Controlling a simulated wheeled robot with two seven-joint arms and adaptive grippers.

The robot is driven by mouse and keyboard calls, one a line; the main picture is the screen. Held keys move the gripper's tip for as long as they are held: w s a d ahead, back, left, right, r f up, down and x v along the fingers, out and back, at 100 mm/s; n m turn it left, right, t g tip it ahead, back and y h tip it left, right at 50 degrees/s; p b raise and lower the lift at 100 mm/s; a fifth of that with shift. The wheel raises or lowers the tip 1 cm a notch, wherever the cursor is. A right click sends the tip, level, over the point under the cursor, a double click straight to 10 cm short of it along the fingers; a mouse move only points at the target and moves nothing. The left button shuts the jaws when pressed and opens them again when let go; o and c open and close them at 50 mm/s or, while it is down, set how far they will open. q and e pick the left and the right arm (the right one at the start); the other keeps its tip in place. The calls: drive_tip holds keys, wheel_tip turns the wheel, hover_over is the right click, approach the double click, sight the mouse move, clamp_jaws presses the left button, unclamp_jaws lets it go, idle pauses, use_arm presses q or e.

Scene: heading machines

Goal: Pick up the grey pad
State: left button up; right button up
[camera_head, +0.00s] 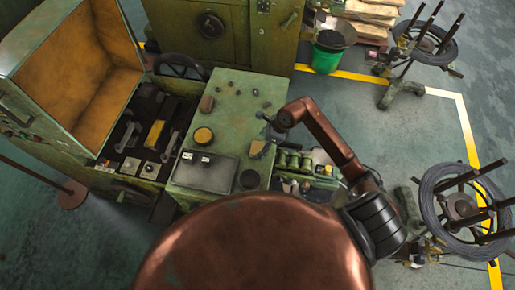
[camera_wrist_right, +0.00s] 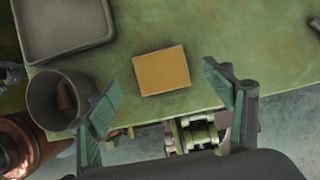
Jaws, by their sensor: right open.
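A flat tan-orange pad (camera_wrist_right: 162,71) lies on the green bench top (camera_wrist_right: 200,30), near its edge. It also shows in the head view (camera_head: 257,149). I see no plainly grey pad; a shallow grey tray (camera_head: 205,172) lies on the bench to the left, and its corner shows in the wrist view (camera_wrist_right: 65,25). My right gripper (camera_wrist_right: 160,97) is open and empty, with the pad in view between and beyond its two green fingers. In the head view the right gripper (camera_head: 272,128) is small, just above and right of the pad. My left gripper is not in view.
A dark cup (camera_wrist_right: 60,98) stands beside the left finger, at the bench edge; it shows in the head view (camera_head: 250,179). A yellow round piece (camera_head: 203,136) and small parts lie on the bench. Several green cylinders (camera_head: 292,160) sit just right of the bench.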

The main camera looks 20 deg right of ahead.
sight(258, 148)
drive_tip(key=p+x, duration=0.1)
drive_tip(key=x, duration=0.2)
drive_tip(key=shift+d+f, duration=0.1)
drive_tip(key=shift+f, duration=0.25)
drive_tip(key=shift+c, duration=0.6)
drive_tip(key=shift+c, duration=0.7)
drive_tip(key=c, duration=1.1)
drive_tip(key=shift+r, duration=0.1)
